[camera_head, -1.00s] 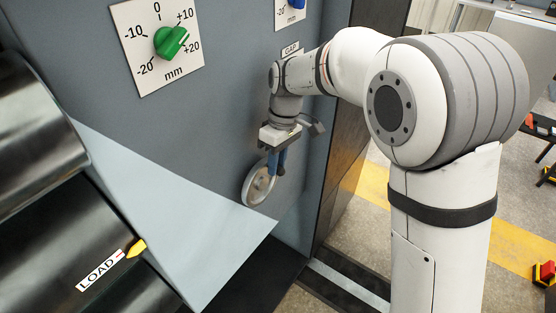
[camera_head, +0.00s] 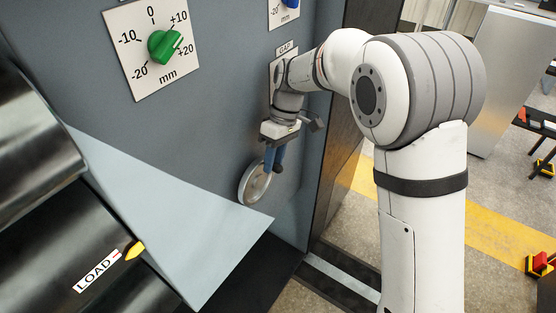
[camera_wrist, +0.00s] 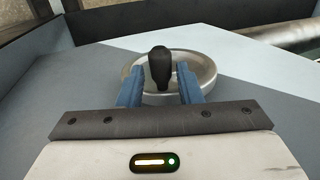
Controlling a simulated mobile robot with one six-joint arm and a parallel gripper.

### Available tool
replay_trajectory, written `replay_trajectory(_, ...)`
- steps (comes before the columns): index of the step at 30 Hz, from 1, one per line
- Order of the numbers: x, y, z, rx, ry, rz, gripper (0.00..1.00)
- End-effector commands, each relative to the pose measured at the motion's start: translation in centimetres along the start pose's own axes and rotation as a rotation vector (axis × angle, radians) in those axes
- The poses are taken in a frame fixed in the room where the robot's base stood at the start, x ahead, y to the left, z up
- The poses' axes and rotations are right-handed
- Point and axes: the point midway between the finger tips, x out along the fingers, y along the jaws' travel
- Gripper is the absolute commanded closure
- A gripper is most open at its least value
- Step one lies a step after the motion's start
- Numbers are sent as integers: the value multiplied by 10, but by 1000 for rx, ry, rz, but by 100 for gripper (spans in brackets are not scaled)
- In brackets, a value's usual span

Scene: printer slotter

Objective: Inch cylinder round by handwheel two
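The handwheel (camera_head: 250,190) is a silver disc low on the grey panel; I see no number on it. In the wrist view its rim (camera_wrist: 211,73) and upright black knob (camera_wrist: 160,68) show ahead. My gripper (camera_head: 274,163) is at the wheel. Its blue fingers (camera_wrist: 160,88) stand apart on either side of the knob, with a gap visible on each side. The dark cylinder (camera_head: 60,235) at lower left carries a white LOAD label (camera_head: 95,274) with a red mark. A yellow pointer (camera_head: 135,250) sits close beside the red mark.
A green-knobbed mm dial (camera_head: 166,46) is on the panel, with a blue-knobbed dial (camera_head: 289,4) partly cut off. A GAP plate (camera_head: 286,50) is partly behind my arm. A pale sloping guard (camera_head: 190,225) lies between cylinder and handwheel.

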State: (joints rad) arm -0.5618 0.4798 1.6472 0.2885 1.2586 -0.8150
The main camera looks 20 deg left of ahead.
Motion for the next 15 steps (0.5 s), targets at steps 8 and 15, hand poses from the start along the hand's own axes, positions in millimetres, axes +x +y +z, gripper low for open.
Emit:
replay_trajectory(8,0,-1,1,0,-2,-1,57)
replay_trajectory(15,-13,0,0,0,0,1,57)
